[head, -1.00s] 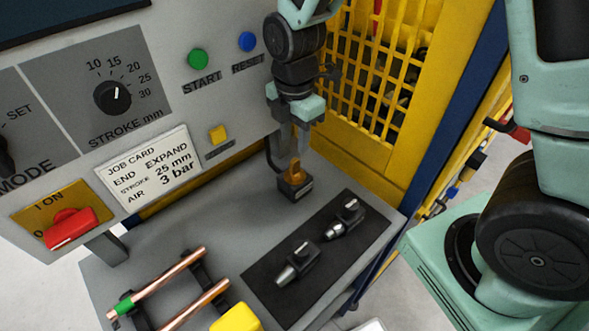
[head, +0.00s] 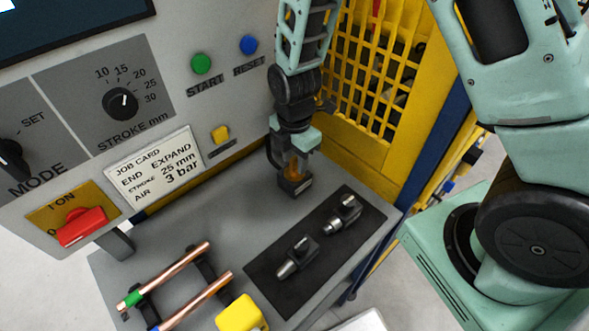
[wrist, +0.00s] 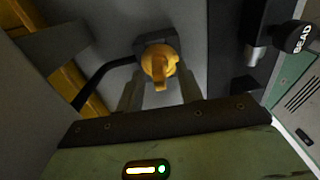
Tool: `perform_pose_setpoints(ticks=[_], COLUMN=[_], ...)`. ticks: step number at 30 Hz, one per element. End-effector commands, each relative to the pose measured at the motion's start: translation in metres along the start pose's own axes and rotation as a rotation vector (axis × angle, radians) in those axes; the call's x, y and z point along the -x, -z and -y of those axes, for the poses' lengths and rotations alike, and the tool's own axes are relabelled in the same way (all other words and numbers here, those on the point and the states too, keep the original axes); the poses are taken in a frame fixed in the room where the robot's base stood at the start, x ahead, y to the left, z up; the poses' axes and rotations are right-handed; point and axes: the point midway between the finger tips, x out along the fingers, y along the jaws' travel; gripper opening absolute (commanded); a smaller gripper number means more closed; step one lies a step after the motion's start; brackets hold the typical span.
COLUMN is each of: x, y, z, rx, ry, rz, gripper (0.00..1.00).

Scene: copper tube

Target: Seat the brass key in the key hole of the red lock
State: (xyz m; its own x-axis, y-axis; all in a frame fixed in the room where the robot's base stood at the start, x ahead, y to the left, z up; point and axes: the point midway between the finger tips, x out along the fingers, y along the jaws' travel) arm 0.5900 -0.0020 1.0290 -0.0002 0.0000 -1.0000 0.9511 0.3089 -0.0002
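The brass key (head: 292,170) stands upright in a small dark block (head: 295,187) on the grey bench, near the yellow guard. My gripper (head: 298,160) is directly above it, pointing down, with its fingers around the key's upper part. In the wrist view the key (wrist: 159,66) shows between the two fingers of my gripper (wrist: 160,90), with gaps on both sides, so the gripper is open.
A black mat (head: 315,245) with two dark tools lies in front of the key. Copper tubes (head: 170,272) rest on a rack at the left front. The control panel (head: 215,110) rises behind, and the yellow mesh guard (head: 370,90) stands close to the right.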

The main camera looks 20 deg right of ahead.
Motion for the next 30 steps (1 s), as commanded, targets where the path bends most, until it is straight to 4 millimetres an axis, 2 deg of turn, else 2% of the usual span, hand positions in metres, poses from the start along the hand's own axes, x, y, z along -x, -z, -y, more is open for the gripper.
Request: perform_pose_setpoints(ticks=[1,3,5,15,20,30], x=[0.000,0.000,0.000,0.001,0.007,0.047], y=[0.000,0.000,0.000,0.000,0.000,0.000], z=[0.000,0.000,0.000,0.000,-0.001,-0.002], rx=[0.000,0.000,0.000,0.000,0.000,0.001], ry=[0.000,0.000,0.000,-0.001,-0.004,-0.007], rz=[0.000,0.000,0.000,0.000,0.000,0.000], gripper=[0.34,0.14,0.00,0.00,0.00,0.00])
